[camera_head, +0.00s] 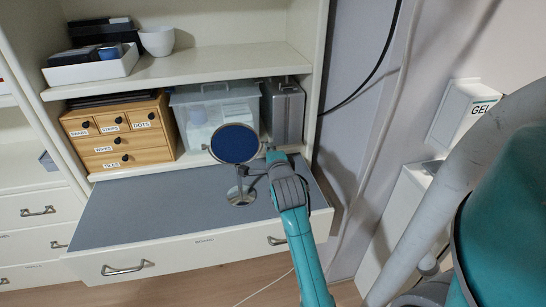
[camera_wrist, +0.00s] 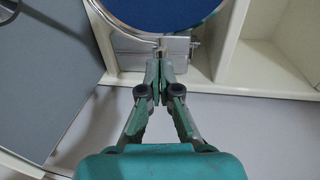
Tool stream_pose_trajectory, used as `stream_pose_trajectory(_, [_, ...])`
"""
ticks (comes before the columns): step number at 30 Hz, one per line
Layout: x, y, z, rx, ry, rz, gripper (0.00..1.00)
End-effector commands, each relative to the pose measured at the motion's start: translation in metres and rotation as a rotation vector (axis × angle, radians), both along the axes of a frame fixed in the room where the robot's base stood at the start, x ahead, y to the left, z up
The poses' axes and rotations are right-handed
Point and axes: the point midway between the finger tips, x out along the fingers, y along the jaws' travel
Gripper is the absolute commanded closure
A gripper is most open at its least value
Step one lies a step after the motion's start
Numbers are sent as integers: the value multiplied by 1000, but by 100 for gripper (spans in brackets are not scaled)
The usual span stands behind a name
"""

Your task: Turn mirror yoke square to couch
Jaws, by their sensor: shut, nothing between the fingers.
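A round mirror (camera_head: 235,143) with a dark blue face and a thin metal rim stands on a short stem above a round metal base (camera_head: 241,195). It is on the grey pull-out surface, right of its middle. In the wrist view the blue disc (camera_wrist: 165,8) fills the top edge and is cut off. My gripper (camera_wrist: 158,68) is shut and empty, its fingertips just below the rim in that view. In the head view my gripper (camera_head: 271,153) is right of the mirror; I cannot tell whether it touches the rim or yoke. No couch is clearly visible.
The grey pull-out surface (camera_head: 150,205) is mostly clear to the left. Behind it stand a wooden drawer box (camera_head: 117,158), a clear plastic bin (camera_head: 190,100) and a grey case (camera_head: 283,112). The cabinet's side wall is close on the right; cables hang beyond it.

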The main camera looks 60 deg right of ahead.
Motion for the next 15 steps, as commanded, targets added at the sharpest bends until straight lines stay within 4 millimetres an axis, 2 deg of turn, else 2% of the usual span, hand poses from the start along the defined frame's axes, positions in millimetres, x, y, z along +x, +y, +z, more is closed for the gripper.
stream_pose_trajectory(6, [10, -13, -2, 0, 0, 0, 100])
stream_pose_trajectory(15, [11, -14, -3, 0, 0, 0, 100])
